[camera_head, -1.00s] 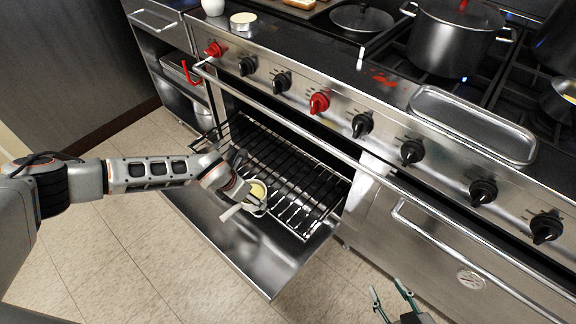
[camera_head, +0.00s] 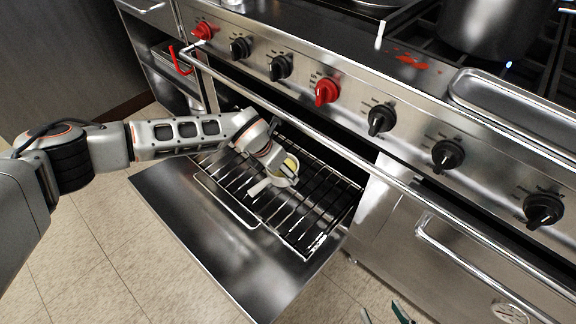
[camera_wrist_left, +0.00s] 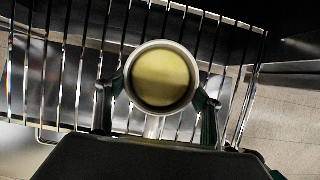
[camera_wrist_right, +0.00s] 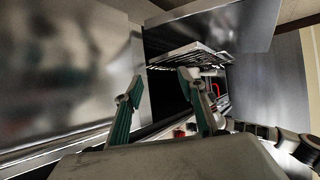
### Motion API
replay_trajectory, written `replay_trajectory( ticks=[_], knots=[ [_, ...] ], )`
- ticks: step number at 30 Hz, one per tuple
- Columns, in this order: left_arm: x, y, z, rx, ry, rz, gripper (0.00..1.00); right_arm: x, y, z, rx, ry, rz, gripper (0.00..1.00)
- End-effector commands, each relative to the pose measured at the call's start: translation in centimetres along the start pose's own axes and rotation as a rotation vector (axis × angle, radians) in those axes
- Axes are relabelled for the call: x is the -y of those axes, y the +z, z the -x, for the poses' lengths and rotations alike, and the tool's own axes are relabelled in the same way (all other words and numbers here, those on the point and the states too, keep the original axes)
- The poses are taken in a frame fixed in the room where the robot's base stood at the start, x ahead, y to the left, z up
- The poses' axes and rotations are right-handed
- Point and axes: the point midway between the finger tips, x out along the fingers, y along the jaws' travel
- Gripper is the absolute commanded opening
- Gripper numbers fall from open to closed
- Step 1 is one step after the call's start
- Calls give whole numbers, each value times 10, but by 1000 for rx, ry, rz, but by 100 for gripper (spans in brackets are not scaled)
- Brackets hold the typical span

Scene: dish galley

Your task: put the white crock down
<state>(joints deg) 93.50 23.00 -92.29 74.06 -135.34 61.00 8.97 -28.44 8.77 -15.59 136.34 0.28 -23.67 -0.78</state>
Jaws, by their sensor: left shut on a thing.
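The white crock (camera_head: 285,167) holds something yellow and has a pale handle pointing to the lower left. My left gripper (camera_head: 274,160) is shut on it, over the wire oven rack (camera_head: 322,218). In the left wrist view the round crock (camera_wrist_left: 161,107) sits between the two fingers, with rack bars behind it. I cannot tell whether its base touches the rack. My right gripper (camera_wrist_right: 162,90) is open and empty, its fingers well apart. Only its fingertips (camera_head: 384,314) show at the bottom edge of the head view.
The oven door (camera_head: 195,225) is folded down, with the rack pulled out above it. The oven's handle bar (camera_head: 300,135) and knob panel (camera_head: 350,85) run above the opening. A metal tray (camera_head: 520,115) lies on the stove top at right. Tiled floor is free at the lower left.

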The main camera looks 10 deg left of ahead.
Motion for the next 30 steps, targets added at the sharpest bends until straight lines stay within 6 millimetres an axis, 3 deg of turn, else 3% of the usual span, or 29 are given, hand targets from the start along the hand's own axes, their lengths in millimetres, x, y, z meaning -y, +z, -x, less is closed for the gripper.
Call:
replay_trajectory(
  ticks=[7, 9, 16, 24, 25, 27, 30],
  knots=[
    [3, 25, -21, -6, -7, 2, 25, 14, -8, -6, -35, -23, -69, 40],
    [2, 20, -28, -10, -7, 2, 25, 16, -11, -7, -44, -26, -84, 40],
    [0, 24, -25, 2, -1, -1, 25, 17, -29, -6, -82, -29, -101, 40],
    [0, 24, -27, 3, 0, -1, 25, 18, -28, -6, -80, -30, -99, 40],
    [0, 23, -28, 1, 0, 0, 69, 18, -27, -6, -79, -30, -99, 40],
    [0, 23, -28, 1, 0, 0, 83, 18, -26, -6, -76, -30, -98, 40],
    [0, 22, -28, 0, 0, 0, 83, 17, -25, -7, -74, -29, -96, 40]
  ],
)
